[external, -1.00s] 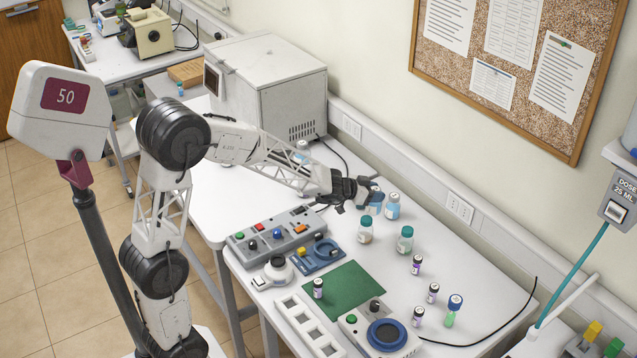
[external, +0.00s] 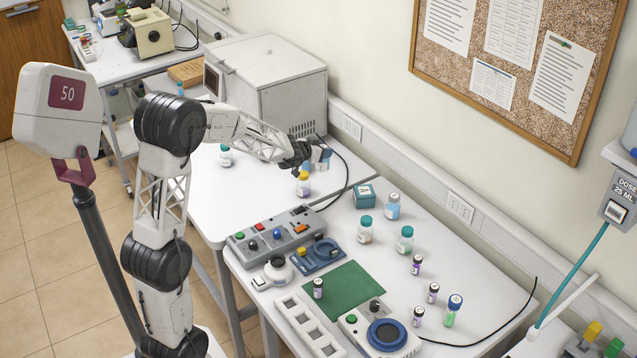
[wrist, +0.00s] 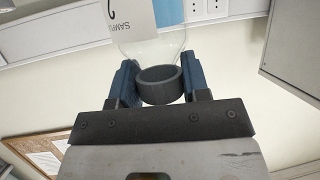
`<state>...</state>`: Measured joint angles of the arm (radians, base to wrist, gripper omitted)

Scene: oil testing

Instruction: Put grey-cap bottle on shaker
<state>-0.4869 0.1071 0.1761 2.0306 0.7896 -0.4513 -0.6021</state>
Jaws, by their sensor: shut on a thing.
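My gripper (wrist: 160,85) is shut on the grey-cap bottle (wrist: 150,40). In the wrist view its dark grey cap (wrist: 160,86) sits between the two blue fingers, and its clear body has a white sample label. In the external view my gripper (external: 312,160) is in front of the large white cabinet, above the far white table; the bottle is small and partly hidden there. A device with a round blue top (external: 386,335), which may be the shaker, stands at the near end of the bench. A blue device (external: 318,257) sits beside the grey control panel.
A yellow-cap bottle (external: 303,185) stands just below my gripper. A green box (external: 364,195), teal-cap bottles (external: 365,231) and small vials (external: 417,265) are on the bench. The green mat (external: 345,288) holds one vial. The white cabinet (external: 270,85) stands close behind.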

